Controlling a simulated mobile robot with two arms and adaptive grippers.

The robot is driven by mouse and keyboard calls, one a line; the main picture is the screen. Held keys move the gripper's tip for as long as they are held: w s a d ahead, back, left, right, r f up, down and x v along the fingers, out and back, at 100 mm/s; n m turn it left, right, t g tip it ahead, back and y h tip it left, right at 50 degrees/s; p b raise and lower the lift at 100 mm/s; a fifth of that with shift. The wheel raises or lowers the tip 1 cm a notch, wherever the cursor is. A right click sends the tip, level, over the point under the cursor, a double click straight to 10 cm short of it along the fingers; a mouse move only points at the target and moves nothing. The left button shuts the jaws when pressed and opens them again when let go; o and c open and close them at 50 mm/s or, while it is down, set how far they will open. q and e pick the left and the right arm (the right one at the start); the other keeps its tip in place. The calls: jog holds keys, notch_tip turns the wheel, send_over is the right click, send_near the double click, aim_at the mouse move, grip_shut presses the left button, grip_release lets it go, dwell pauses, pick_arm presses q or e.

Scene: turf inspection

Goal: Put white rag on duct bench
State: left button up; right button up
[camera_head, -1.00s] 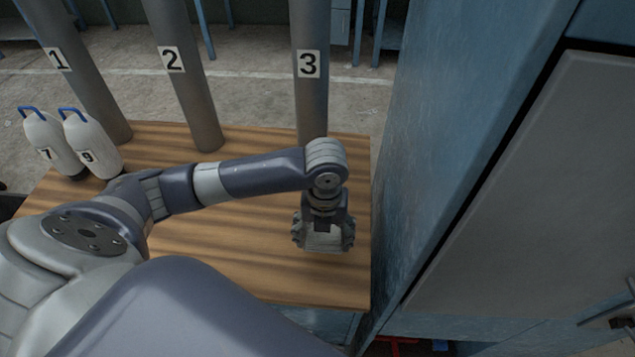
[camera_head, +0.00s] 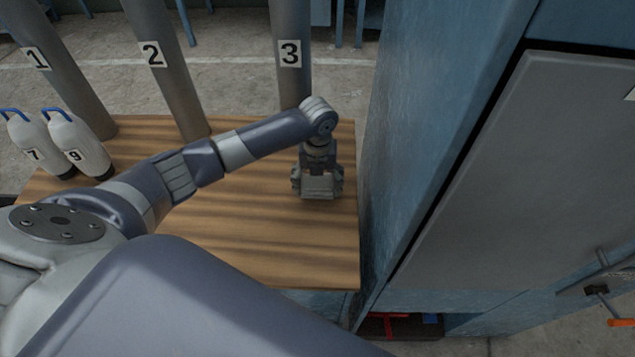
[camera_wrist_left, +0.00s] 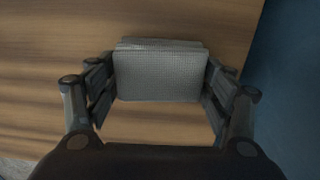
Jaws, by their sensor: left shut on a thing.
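The white rag (camera_wrist_left: 158,74) looks like a folded pale grey cloth with a fine weave. In the left wrist view it sits between the two fingers of my left gripper (camera_wrist_left: 160,85), which is shut on it. In the head view my left gripper (camera_head: 318,187) points down over the right part of the wooden duct bench (camera_head: 290,245), just in front of duct 3. The rag shows little there. I cannot tell whether it touches the wood. The bench top also fills much of the left wrist view (camera_wrist_left: 45,70). My right gripper is out of view.
Duct 1 (camera_head: 62,85), duct 2 (camera_head: 168,75) and duct 3 (camera_head: 291,75) rise along the bench's back. Bottles 7 (camera_head: 38,145) and 9 (camera_head: 80,145) stand at its left. A blue cabinet (camera_head: 430,130) borders the right side. The bench's front middle is clear.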

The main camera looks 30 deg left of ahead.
aim_at(317, 182)
pick_arm(q)
jog(key=shift+f, duration=0.5)
jog(key=shift+f, duration=0.1)
jog(key=o, duration=1)
jog(key=shift+f, duration=0.1)
jog(key=shift+c, duration=0.2)
jog(key=shift+r, duration=0.35)
notch_tip(317, 182, up, 12)
jog(key=b, duration=0.1)
jog(key=shift+f+b, duration=0.15)
jog(key=shift+b, duration=0.15)
